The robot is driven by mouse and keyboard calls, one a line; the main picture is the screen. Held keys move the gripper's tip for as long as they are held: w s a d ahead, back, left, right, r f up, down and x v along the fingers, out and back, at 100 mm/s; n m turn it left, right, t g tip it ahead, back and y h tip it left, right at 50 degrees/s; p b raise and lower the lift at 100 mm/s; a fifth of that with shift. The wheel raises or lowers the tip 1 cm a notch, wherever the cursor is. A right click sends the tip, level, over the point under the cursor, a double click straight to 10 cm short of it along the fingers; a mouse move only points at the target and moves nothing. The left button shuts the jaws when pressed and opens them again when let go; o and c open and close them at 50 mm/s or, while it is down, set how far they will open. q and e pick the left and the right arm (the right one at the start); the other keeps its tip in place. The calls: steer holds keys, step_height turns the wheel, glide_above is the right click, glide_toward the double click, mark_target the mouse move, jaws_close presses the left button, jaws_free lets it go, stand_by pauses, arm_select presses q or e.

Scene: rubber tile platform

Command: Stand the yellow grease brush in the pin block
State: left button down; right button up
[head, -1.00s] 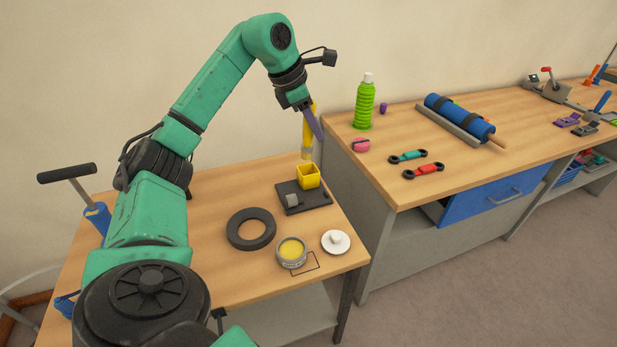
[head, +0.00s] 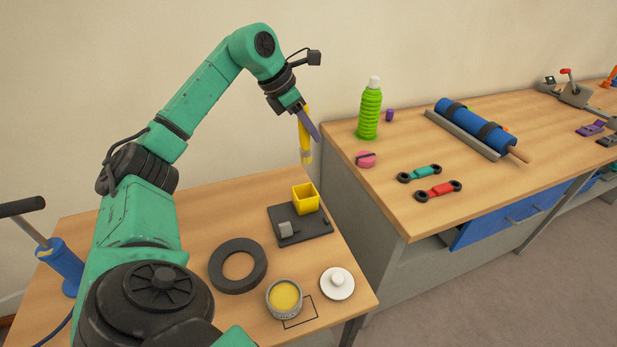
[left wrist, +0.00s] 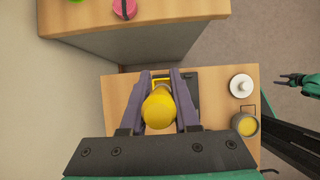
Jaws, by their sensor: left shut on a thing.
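The yellow grease brush (head: 305,150) hangs roughly upright in my left gripper (head: 309,120), whose purple fingers are shut on it. In the left wrist view the brush's round yellow end (left wrist: 159,110) sits between both fingers. The pin block appears to be the dark plate (head: 317,226) on the small bench, carrying a yellow open-topped square holder (head: 306,198) and a grey piece. The brush's lower end is above the holder with a clear gap. The left wrist view shows the holder only partly, behind the brush. My right gripper (left wrist: 290,81) is small at that view's right edge, its fingers apart.
A black ring (head: 238,284), a tin with yellow contents (head: 285,298) and a white knobbed lid (head: 337,284) lie in front of the block. The taller bench at right carries a green bottle (head: 369,112) and a pink item (head: 365,158); its side rises close by.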

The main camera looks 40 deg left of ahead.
mark_target(310, 162)
arm_select(q)
step_height(310, 162, down, 9)
steer(key=b, duration=0.3)
steer(key=shift+s+f, duration=0.15)
steer(key=shift+f, duration=0.05)
step_height(310, 162, down, 6)
steer(key=shift+r, duration=0.15)
arm_select(e)
steer(key=f, duration=0.3)
steer(key=a+f, duration=0.1)
steer(key=shift+w+f, duration=0.2)
steer(key=shift+w, duration=0.1)
arm_select(q)
steer(key=c, duration=0.7)
jaws_free()
arm_select(e)
steer(key=shift+d, duration=0.15)
arm_select(q)
steer(key=shift+o, duration=0.2)
